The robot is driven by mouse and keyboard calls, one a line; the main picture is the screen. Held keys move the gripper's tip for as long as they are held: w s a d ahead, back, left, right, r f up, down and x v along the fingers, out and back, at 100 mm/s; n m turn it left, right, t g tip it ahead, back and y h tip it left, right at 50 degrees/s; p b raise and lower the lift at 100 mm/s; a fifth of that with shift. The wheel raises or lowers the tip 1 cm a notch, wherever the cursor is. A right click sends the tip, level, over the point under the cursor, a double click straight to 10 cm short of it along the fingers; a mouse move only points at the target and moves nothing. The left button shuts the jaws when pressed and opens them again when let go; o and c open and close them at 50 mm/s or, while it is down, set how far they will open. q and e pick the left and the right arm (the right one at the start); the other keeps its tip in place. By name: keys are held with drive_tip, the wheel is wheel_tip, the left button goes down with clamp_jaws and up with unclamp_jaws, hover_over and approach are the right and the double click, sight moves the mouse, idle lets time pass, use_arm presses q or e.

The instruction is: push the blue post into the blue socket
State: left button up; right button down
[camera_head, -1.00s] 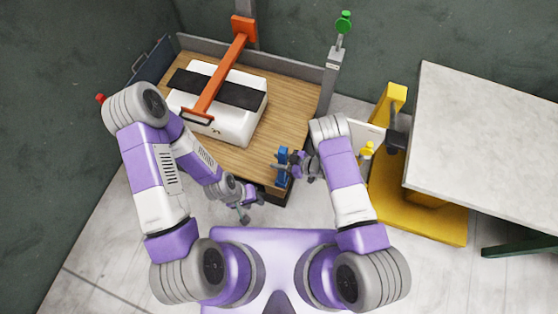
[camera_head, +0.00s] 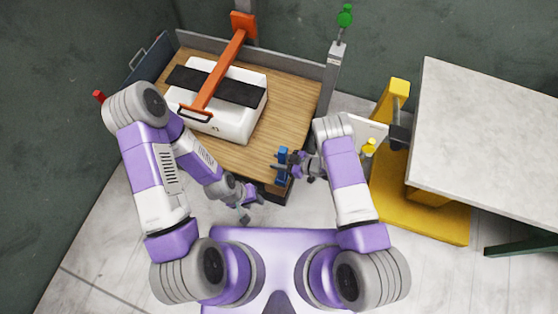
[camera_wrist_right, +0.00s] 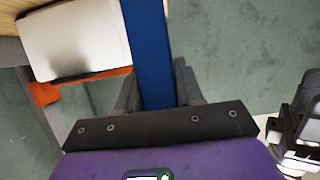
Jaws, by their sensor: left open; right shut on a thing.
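The blue post (camera_head: 282,152) stands at the near right corner of the wooden table top, partly covered by my right gripper (camera_head: 284,166). That gripper is shut on it. In the right wrist view the blue post (camera_wrist_right: 146,45) runs between the fingers of my right gripper (camera_wrist_right: 156,90) as a long flat bar. I cannot make out a separate blue socket; the post's lower end is hidden or too small to tell. My left gripper (camera_head: 251,207) is open and empty, in front of the table's near edge, left of and below the post.
A grey post with a green knob (camera_head: 345,15) stands behind. A yellow press (camera_head: 425,215) and pale table (camera_head: 490,130) stand right.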

drive_tip(key=shift+f+b, duration=0.85)
drive_tip(key=shift+f, duration=0.1)
drive_tip(key=c, duration=0.6)
unclamp_jaws()
drive_tip(key=shift+c, duration=0.2)
drive_tip(key=shift+d+r, duration=0.1)
drive_tip(key=p+v, duration=0.2)
drive_tip(key=v, duration=0.5)
drive_tip(key=shift+d, duration=0.15)
drive_tip(key=shift+s, duration=0.1)
